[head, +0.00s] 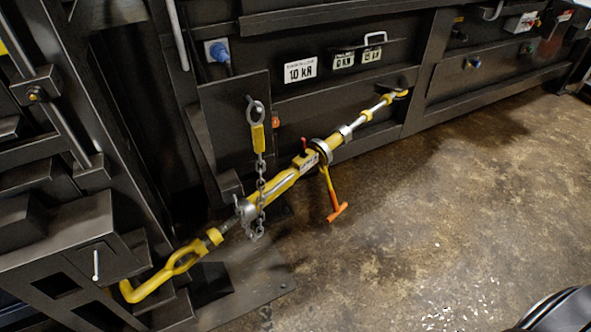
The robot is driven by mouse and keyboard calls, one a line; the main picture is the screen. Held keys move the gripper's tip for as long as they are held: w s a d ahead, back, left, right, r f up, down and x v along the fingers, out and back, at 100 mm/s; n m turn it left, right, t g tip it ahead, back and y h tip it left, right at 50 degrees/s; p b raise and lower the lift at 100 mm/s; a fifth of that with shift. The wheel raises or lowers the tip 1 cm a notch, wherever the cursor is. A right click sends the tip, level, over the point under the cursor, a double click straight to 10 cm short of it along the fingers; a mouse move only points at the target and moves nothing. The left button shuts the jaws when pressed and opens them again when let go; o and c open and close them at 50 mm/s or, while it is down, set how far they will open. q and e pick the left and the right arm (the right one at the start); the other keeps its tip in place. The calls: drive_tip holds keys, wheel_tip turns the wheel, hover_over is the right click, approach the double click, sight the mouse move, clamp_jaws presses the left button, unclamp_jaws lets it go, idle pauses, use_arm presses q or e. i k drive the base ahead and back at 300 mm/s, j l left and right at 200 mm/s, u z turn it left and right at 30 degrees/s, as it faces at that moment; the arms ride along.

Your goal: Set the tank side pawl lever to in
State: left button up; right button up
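A yellow and silver ratchet tensioner (285,180) runs diagonally from a yellow hook (165,277) at the lower left to a fitting on the dark machine wall at the upper right. Its round ratchet housing (321,150) is near the middle. A handle with an orange T-shaped end (337,212) hangs down from the housing. Neither of my grippers is in view.
A chain (261,185) with a yellow tag hangs beside the tensioner's lower part. The dark machine wall (290,108) carries a white "10 kN" label (300,71). A dark frame stands at left. The concrete floor (430,220) is open at right. A dark curved object shows at bottom right.

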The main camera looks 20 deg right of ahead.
sight(303, 154)
drive_tip(key=i+z, duration=0.2)
drive_tip(key=z, duration=0.15)
drive_tip(key=i+z, duration=0.25)
drive_tip(key=z, duration=0.15)
